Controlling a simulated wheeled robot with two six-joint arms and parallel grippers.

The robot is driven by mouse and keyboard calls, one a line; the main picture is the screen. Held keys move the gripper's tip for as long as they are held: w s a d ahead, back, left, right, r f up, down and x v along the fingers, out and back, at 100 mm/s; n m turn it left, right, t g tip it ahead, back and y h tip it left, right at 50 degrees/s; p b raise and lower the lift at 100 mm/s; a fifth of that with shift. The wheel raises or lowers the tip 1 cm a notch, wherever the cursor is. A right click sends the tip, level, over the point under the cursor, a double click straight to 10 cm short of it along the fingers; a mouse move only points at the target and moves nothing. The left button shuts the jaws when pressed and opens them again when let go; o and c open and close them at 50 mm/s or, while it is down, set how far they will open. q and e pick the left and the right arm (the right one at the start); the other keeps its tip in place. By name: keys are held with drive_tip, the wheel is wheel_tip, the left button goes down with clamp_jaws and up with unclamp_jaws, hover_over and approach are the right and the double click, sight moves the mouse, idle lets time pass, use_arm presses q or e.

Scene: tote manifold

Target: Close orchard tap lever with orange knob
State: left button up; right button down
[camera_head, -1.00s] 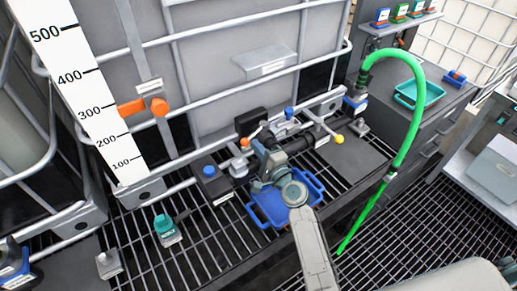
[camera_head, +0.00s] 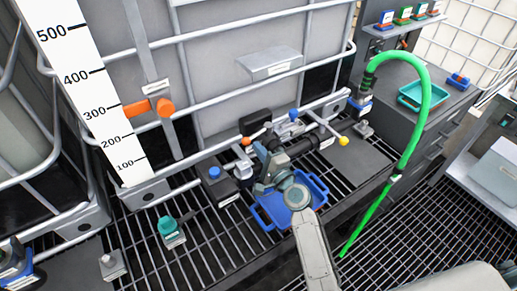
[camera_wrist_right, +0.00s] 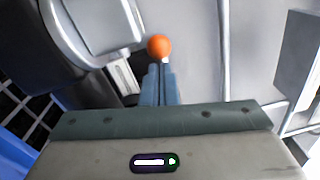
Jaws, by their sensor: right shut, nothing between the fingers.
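The orange knob (camera_head: 246,141) sits on the end of a short lever on the black manifold pipe (camera_head: 299,147), at the foot of the grey tote. My right gripper (camera_head: 260,151) is beside it, just to its right in the head view. In the right wrist view the orange knob (camera_wrist_right: 160,46) is right at the tips of my shut right fingers (camera_wrist_right: 160,72), with nothing between them. I cannot tell whether the fingertips touch the knob. My gripper and wrist partly hide the tap body. My left gripper is not in view.
Levers with a blue knob (camera_head: 293,115) and a yellow knob (camera_head: 344,141) stand to the right on the manifold. A blue tray (camera_head: 266,217) lies below my wrist. A green hose (camera_head: 414,135) arches at the right. Tote cage bars (camera_head: 245,34) stand close behind.

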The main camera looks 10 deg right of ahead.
drive_tip(key=b+v, duration=0.2)
drive_tip(key=v, duration=0.8)
drive_tip(key=n+g+y+b, duration=0.2)
drive_tip(key=n+g, duration=0.2)
approach(253, 136)
drive_tip(key=p+x, duration=0.3)
drive_tip(key=x, duration=0.2)
drive_tip(key=shift+w+a+f, duration=0.1)
drive_tip(key=shift+f, duration=0.15)
drive_tip(key=shift+w+a+f, duration=0.2)
drive_tip(key=shift+w+a, duration=0.05)
drive_tip(key=shift+w, duration=0.2)
drive_tip(key=shift+w+a+r+h+p, duration=0.2)
drive_tip(key=shift+w+a+h+p, duration=0.1)
drive_tip(key=shift+p, duration=0.65)
drive_tip(key=shift+w+a+m+t+h+p, duration=0.25)
drive_tip(key=shift+m+t+h+p, duration=0.15)
drive_tip(key=shift+p, duration=0.2)
